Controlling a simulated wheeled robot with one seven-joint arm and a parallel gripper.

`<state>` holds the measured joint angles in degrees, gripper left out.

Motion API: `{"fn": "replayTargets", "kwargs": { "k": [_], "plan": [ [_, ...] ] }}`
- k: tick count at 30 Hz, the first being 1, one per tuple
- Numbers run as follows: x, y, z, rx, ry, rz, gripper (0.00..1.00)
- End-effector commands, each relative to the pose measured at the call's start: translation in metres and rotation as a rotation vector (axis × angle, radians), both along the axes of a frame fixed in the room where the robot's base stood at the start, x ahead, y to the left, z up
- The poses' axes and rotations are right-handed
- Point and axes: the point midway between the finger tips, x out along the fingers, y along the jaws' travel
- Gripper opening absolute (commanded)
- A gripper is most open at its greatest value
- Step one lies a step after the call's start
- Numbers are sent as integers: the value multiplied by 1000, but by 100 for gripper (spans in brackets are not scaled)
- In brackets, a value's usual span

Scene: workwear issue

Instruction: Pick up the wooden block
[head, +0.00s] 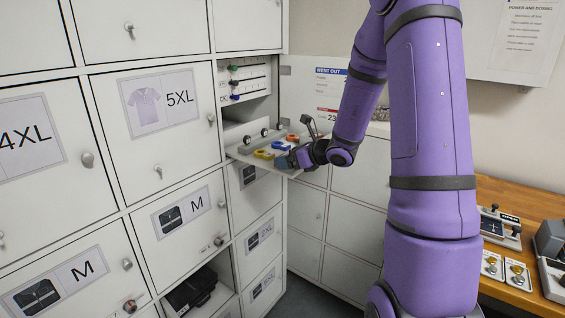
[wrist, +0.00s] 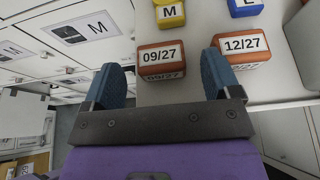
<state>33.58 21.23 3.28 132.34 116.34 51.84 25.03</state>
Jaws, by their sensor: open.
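Two orange-brown blocks with white date labels show in the wrist view; I cannot tell for sure which one is the wooden block. The block marked 09/27 (wrist: 161,59) lies just ahead of the gap between my fingers. The block marked 12/27 (wrist: 242,49) lies to its right, close to the right fingertip. My gripper (wrist: 163,76) is open and empty, with blue finger pads either side of the gap. In the head view my gripper (head: 287,162) is at the near edge of a pull-out shelf; I cannot make out the date-labelled blocks clearly there.
The pale shelf (head: 250,150) juts from an open locker bay. A yellow M block (wrist: 169,13) and a blue block (wrist: 245,6) sit behind the dated blocks. Closed locker doors (head: 145,118) stand on the left. A wooden bench (head: 490,190) with small devices is at the right.

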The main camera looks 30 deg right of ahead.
Motion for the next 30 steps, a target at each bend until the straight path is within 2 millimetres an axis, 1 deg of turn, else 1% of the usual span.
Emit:
{"fn": "replayTargets", "kwargs": {
  "k": [1,4,12,13,14,15,17,18,19,20,30],
  "plan": [
    [6,2,-3,0,0,2,83],
    [14,4,-6,0,-1,0,83],
    [16,5,-7,-1,0,-1,83],
    [16,5,-7,-1,0,-1,81],
    [16,5,-7,-1,0,-1,74],
    [16,5,-7,-1,0,-1,65],
    [16,5,-7,-1,0,0,51],
    [16,5,-7,-1,0,-1,42],
    [16,5,-7,-1,0,0,35],
    [16,5,-7,-1,0,-1,30],
    [16,5,-5,-1,-2,1,30]
  ]
}}
